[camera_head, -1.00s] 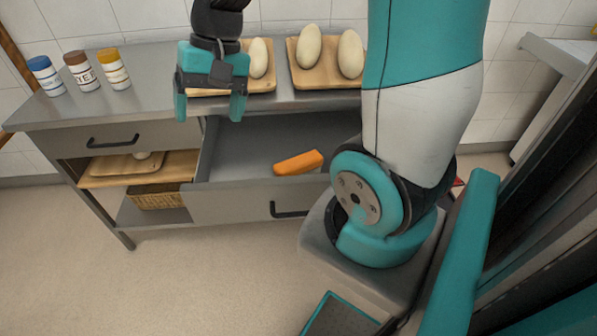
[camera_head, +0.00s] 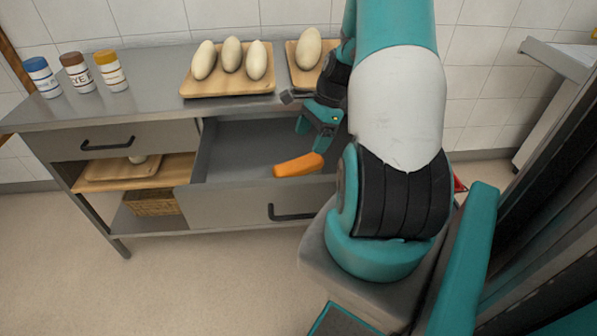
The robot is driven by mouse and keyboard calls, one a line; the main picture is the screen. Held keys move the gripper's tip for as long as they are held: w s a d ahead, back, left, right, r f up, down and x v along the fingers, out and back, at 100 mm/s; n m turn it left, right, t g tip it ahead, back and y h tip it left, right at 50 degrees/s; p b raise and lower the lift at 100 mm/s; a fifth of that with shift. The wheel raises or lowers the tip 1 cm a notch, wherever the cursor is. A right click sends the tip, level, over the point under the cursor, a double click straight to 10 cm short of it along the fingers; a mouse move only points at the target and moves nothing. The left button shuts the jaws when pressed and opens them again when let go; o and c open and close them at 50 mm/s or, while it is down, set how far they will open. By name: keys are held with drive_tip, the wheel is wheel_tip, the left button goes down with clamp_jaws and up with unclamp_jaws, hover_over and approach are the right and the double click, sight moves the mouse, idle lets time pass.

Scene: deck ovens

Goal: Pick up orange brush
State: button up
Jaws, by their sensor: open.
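The orange brush (camera_head: 298,166) lies in the open drawer (camera_head: 237,150), near its front wall and toward the right. Only its orange body shows; no bristles can be made out. My gripper (camera_head: 312,138) is open and empty, just above and behind the brush, over the right part of the drawer. Its teal fingers point down and are apart from the brush. My arm hides the drawer's right end.
A wooden board (camera_head: 226,87) with several pale dough pieces and a second board (camera_head: 298,77) stand on the counter. Jars (camera_head: 76,72) stand at its left. A closed drawer (camera_head: 113,141) is at left.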

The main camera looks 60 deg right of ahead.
sight(301, 161)
drive_tip(key=x, duration=0.4)
drive_tip(key=shift+a+x, duration=0.15)
drive_tip(key=shift+x, duration=1.2)
drive_tip(key=shift+a+x, duration=0.15)
drive_tip(key=shift+x, duration=1.25)
drive_tip(key=shift+s+r, duration=0.1)
drive_tip(key=shift+c, duration=0.5)
drive_tip(key=c, duration=1)
drive_tip(key=shift+c, duration=0.2)
wheel_tip(301, 161, up, 20)
drive_tip(key=p, duration=0.2)
